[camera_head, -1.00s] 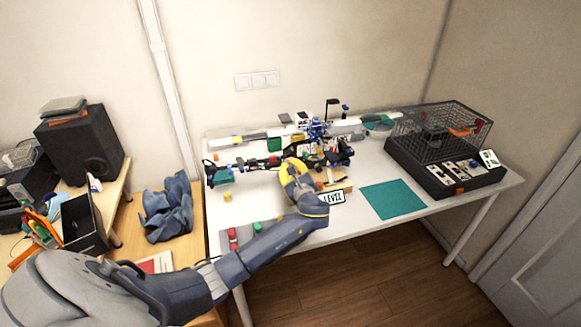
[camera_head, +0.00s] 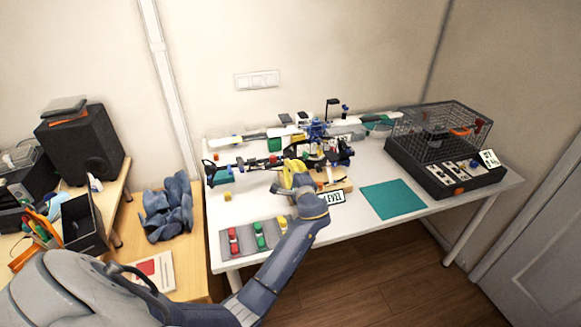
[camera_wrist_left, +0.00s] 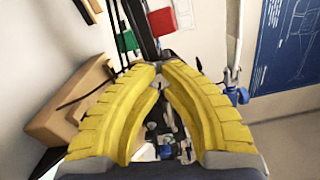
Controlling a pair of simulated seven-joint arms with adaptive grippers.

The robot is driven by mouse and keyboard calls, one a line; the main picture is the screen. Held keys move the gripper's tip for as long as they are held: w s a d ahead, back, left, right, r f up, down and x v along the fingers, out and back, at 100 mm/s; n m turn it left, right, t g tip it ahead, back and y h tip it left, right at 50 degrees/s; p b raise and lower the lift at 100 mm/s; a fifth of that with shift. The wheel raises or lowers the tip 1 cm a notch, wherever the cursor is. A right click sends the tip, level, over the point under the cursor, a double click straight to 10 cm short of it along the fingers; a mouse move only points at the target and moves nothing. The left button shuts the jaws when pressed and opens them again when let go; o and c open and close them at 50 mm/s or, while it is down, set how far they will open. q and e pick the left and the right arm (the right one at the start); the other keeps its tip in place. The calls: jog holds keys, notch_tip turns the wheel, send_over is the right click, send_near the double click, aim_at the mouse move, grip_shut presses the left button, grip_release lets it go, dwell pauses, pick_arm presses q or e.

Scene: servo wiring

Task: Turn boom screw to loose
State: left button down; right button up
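My left gripper (camera_head: 292,172) has yellow ribbed fingers and is over the dark model assembly (camera_head: 325,152) on the white table. In the left wrist view, the fingertips (camera_wrist_left: 160,67) come together, with a bowed gap behind them. A tiny grey part shows at the tips, too small to make out. A dark beam (camera_wrist_left: 142,28) runs just beyond the tips, between a green block and a red block (camera_wrist_left: 162,20). I cannot single out the boom screw; the fingers may hide it. My right gripper is not in view.
A sign reading LEVEL (camera_head: 331,198) stands beside my left wrist. A grey tray (camera_head: 246,239) with red, green and yellow pieces is at the front left. A teal mat (camera_head: 392,199) lies clear on the right. A wire cage (camera_head: 440,130) stands beyond it.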

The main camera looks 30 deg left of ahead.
pick_arm(q)
jog(key=shift+n, duration=0.9)
jog(key=shift+a, duration=0.1)
jog(key=c, duration=1.3)
grip_release()
jog(key=v, duration=1.2)
